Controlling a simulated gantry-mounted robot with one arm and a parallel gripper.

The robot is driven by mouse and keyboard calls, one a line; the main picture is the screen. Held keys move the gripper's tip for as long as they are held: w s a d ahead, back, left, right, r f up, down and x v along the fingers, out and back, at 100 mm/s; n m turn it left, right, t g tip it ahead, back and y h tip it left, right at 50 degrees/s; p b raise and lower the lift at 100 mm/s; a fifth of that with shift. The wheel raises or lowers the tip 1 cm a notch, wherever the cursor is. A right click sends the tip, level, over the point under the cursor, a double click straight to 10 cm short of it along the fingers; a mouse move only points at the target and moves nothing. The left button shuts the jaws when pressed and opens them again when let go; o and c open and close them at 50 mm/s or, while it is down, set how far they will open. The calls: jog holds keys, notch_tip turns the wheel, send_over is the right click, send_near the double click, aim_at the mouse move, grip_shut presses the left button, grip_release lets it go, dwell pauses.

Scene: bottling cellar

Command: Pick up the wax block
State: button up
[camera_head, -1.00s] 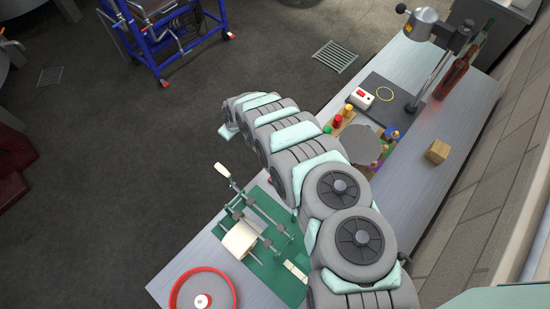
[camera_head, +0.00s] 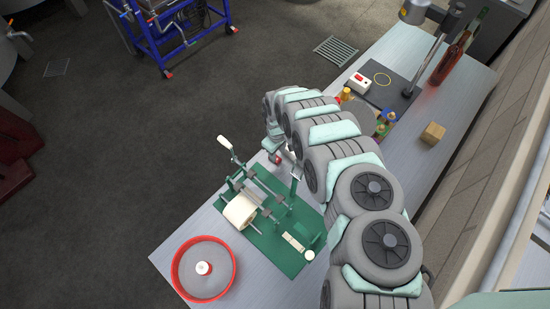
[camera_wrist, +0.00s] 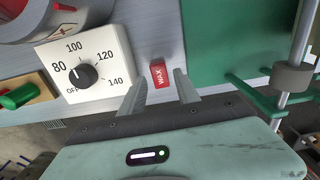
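The wax block (camera_wrist: 158,74) is a small red block with white "WAX" lettering, lying on the grey bench top in the wrist view. My gripper (camera_wrist: 160,77) is open. Its two pale fingers show one on each side of the block, with a visible gap at both sides. I cannot tell how far above the bench the fingertips are. I cannot make out the block for certain in the head view, where my arm covers part of the bench.
A white dial box (camera_wrist: 85,68) stands close left of the block. A green board (camera_wrist: 216,45) with a steel rod (camera_wrist: 297,45) lies to the right. A wooden piece with a green stopper (camera_wrist: 20,96) is far left. The head view shows a red-rimmed dish (camera_head: 177,272) and a wooden cube (camera_head: 432,133).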

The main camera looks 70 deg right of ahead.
aim_at(277, 162)
jog(key=shift+w+d+f, duration=0.15)
jog(key=shift+f, duration=1.45)
jog(key=shift+f+b, duration=0.5)
jog(key=shift+f, duration=0.65)
jog(key=shift+c, duration=0.4)
grip_shut()
